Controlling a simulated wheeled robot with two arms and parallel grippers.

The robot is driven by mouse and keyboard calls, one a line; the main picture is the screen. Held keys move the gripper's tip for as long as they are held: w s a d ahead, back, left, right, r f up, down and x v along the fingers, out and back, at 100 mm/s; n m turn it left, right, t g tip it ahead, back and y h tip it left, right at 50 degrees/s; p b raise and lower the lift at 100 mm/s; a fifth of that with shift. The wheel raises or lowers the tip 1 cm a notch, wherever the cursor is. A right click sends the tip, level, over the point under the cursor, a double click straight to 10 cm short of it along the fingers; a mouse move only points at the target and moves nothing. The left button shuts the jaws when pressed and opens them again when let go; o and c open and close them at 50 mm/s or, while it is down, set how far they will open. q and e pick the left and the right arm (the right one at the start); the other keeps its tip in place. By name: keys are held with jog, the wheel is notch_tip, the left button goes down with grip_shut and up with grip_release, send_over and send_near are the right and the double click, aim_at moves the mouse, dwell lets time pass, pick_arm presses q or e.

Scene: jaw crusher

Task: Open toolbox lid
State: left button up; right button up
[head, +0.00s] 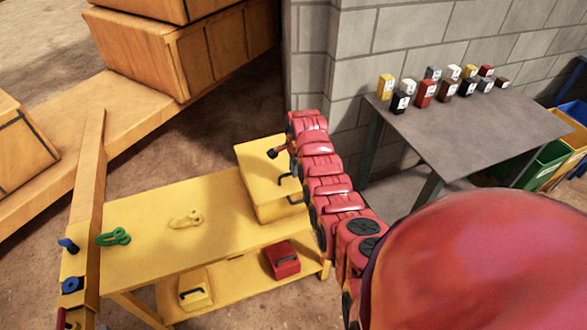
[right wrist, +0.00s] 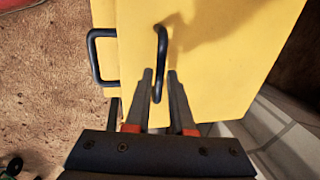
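The yellow toolbox (head: 262,175) stands at the right end of the yellow bench. Its lid appears closed. A dark handle (head: 287,177) is on the lid, and a second dark handle (head: 296,199) is lower on the box. My red right arm covers part of the toolbox's right side in the head view. My left gripper is out of view.
The yellow bench (head: 140,240) holds a green shackle (head: 113,237) and a yellow shackle (head: 186,219). A red box (head: 282,260) and a small yellow box (head: 195,292) sit on its lower shelf. A grey table (head: 470,125) with several small boxes stands by the block wall (head: 355,65).

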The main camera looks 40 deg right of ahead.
grip_shut()
dwell(1.1)
